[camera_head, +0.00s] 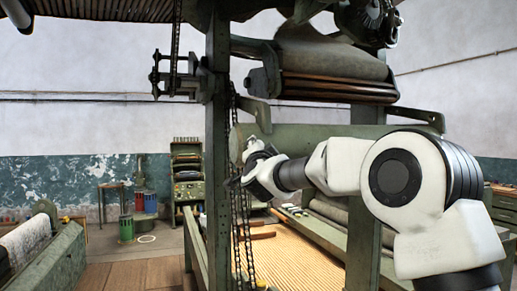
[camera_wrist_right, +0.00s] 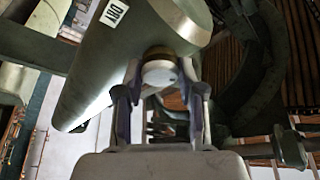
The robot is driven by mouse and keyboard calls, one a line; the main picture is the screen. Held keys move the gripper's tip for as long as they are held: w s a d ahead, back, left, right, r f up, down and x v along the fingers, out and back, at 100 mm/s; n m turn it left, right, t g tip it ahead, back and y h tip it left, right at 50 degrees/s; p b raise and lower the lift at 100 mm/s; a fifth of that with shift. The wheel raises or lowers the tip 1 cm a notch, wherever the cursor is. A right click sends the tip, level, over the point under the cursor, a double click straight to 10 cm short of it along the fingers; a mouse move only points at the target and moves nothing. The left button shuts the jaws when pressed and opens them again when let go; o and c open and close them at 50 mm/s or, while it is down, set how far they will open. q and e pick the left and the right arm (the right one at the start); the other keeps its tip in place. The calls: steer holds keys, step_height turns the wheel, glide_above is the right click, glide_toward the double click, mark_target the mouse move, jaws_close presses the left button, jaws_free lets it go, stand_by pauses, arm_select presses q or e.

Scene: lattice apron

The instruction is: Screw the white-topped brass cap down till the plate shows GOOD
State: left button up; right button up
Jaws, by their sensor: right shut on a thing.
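The white-topped brass cap (camera_wrist_right: 160,73) sits on the side of a grey-green cylinder (camera_wrist_right: 125,65) in the right wrist view. Its round white top faces my camera, with a brass rim showing above it. My right gripper (camera_wrist_right: 161,82) has one finger on each side of the cap and is shut on it. A small white plate (camera_wrist_right: 114,13) on the cylinder appears to read DRY. In the head view my right gripper (camera_head: 254,150) is at the left end of the cylinder (camera_head: 310,137); the cap cannot be made out there. My left gripper is not in view.
A green upright post (camera_head: 217,130) with hanging chains (camera_head: 240,220) stands just left of my right gripper. A roller with brown slats (camera_head: 335,88) hangs above the cylinder. A slatted apron (camera_head: 285,260) lies below. Open floor (camera_head: 160,245) shows at left.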

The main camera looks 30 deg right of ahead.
steer(key=shift+r+m+g+y+p, duration=0.15)
steer(key=shift+m+g+p, duration=0.75)
steer(key=shift+m, duration=1.15)
steer(key=shift+f+m+g+y+p, duration=0.1)
steer(key=shift+m+g+p, duration=0.55)
steer(key=shift+m+p, duration=0.95)
steer(key=shift+r+m+g+y+p, duration=0.15)
steer(key=shift+m+g+p, duration=0.55)
steer(key=shift+m, duration=1.75)
steer(key=o, duration=1.1)
steer(key=shift+a, duration=0.1)
steer(key=shift+o, duration=0.2)
steer(key=shift+w, duration=0.15)
steer(key=shift+a, duration=0.1)
